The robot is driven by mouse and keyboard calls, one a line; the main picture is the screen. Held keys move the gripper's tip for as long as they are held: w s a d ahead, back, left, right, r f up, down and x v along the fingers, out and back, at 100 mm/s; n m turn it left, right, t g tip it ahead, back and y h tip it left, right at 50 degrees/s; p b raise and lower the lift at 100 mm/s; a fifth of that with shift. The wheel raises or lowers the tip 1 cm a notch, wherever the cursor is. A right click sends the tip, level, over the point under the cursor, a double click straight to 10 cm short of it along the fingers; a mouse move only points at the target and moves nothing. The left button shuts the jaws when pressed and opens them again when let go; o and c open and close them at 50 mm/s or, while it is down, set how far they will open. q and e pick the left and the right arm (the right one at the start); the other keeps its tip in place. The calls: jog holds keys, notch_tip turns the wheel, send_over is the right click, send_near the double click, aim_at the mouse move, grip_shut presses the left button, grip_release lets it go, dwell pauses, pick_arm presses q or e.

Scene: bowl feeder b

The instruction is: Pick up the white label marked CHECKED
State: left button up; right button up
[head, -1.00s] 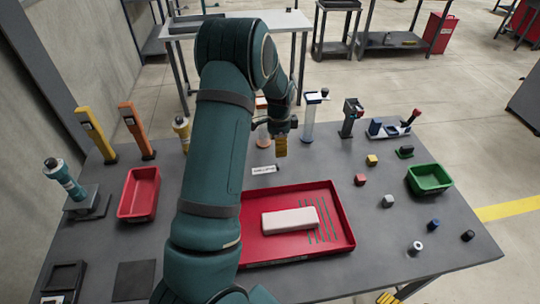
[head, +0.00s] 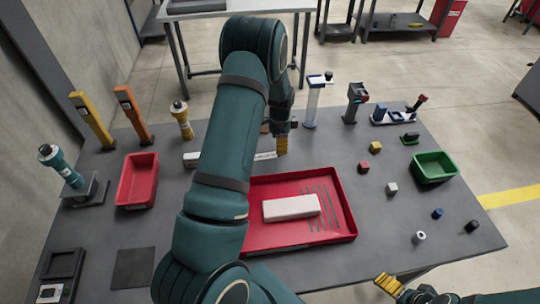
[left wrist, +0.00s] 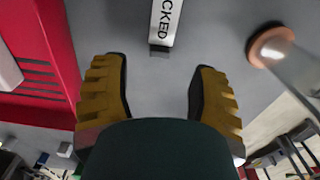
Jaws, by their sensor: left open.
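The white label (left wrist: 166,22) with black letters ending in CKED lies flat on the grey table in the left wrist view, its end just beyond my fingertips and its far part cut off by the frame. A white strip that looks like it shows in the head view (head: 266,156), partly behind my left arm. My left gripper (left wrist: 162,68) is open and empty, with yellow fingers either side of the label's line. In the head view the left gripper (head: 281,146) is low at the strip's right end. My right gripper (head: 388,284) is only partly in view at the bottom right.
A clear column (head: 312,103) stands behind the gripper. Another white piece (head: 190,159) shows left of my arm. Small cubes (head: 391,188) stand to the right.

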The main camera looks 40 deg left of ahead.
aim_at(266, 154)
pick_arm(q)
notch_tip(266, 154, down, 5)
jog(key=shift+s+a+f, duration=0.1)
jog(key=shift+s, duration=0.05)
jog(key=c, duration=0.8)
